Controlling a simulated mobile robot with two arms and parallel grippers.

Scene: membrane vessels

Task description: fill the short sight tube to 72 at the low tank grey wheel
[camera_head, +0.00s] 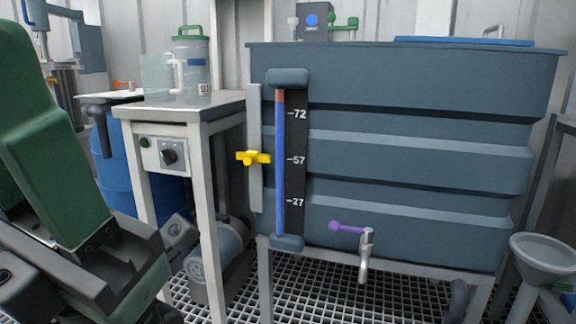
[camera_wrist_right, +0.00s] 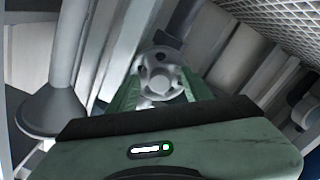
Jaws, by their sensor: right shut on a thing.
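The tank (camera_head: 420,125) is large, ribbed and grey-blue. The sight tube (camera_head: 280,170) stands upright on its front, beside a dark scale marked 72, 57 and 27. Blue fills most of the tube, with a short reddish part at the top. The blue's top looks slightly above the 72 mark. In the right wrist view, a grey spoked wheel (camera_wrist_right: 160,78) sits between the green fingers of my right gripper (camera_wrist_right: 158,92), which is shut on it. The wheel is not visible in the head view. My left arm is at the left of the head view; its jaws are not in view.
A yellow handle (camera_head: 253,158) sits on a pale strip left of the tube. A purple-levered tap (camera_head: 365,250) is low on the tank. A bench (camera_head: 185,108) with a jug and a switch box stands left, a funnel (camera_head: 545,255) right. The floor is grating.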

